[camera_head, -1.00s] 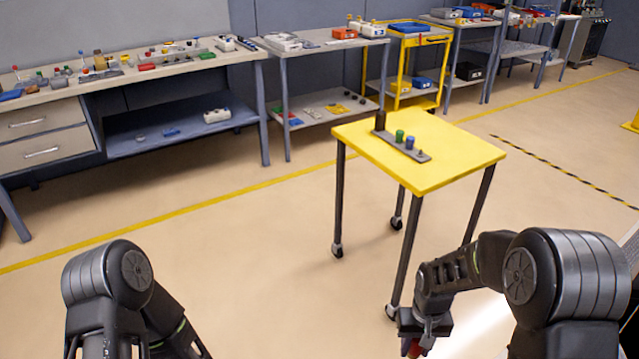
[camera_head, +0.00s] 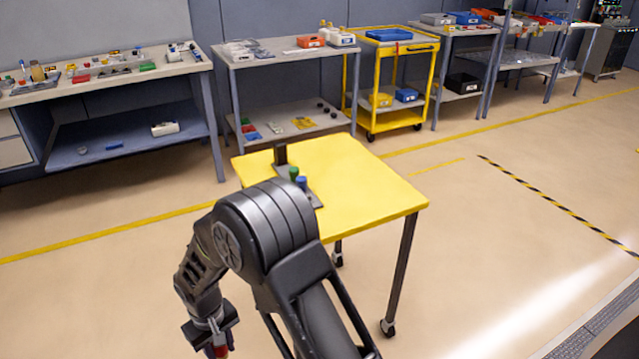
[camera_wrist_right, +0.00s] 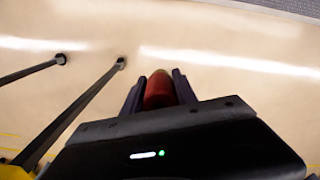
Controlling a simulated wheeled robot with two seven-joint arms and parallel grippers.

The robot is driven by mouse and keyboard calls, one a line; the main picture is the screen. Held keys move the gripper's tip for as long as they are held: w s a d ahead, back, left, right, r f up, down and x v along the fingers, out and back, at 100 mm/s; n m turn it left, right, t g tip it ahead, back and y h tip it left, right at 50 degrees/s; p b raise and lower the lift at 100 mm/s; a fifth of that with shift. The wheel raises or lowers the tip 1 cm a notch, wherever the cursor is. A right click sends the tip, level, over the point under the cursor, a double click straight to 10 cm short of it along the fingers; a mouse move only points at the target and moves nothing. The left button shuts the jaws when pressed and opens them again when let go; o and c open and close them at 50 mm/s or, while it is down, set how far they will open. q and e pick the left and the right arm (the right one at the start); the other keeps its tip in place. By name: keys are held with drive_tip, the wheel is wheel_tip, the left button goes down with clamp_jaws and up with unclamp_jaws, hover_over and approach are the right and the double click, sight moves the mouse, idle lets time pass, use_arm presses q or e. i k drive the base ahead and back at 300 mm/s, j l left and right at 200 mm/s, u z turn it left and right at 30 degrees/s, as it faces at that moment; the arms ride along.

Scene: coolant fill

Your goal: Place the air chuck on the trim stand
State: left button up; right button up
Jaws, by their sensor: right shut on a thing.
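My right gripper (camera_head: 216,343) hangs low at the left of the head view, over the floor in front of the yellow table. It is shut on a red, round-ended piece (camera_head: 220,352), likely the air chuck. The right wrist view shows the red piece (camera_wrist_right: 160,90) between the two dark fingers; the rest of it is hidden by the gripper body. A narrow grey plate with a dark upright post (camera_head: 280,154), likely the trim stand, sits on the yellow table top. A green piece (camera_head: 294,172) and a blue piece (camera_head: 301,183) stand on it. My arm hides part of the plate. My left gripper is out of view.
The yellow table (camera_head: 360,190) is wheeled, and its top is mostly bare right of the plate. Behind are a workbench (camera_head: 110,75) with small parts, a grey shelf table (camera_head: 290,55) and a yellow cart (camera_head: 395,118). The floor at right is open, with a striped line.

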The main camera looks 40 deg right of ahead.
sight(378, 194)
drive_tip(key=k+l, duration=0.1)
drive_tip(key=l, duration=0.3)
drive_tip(key=k+l, duration=0.1)
drive_tip(key=l, duration=0.3)
drive_tip(key=k+l, duration=0.1)
drive_tip(key=l, duration=0.3)
drive_tip(key=k+l, duration=0.1)
drive_tip(key=l, duration=0.3)
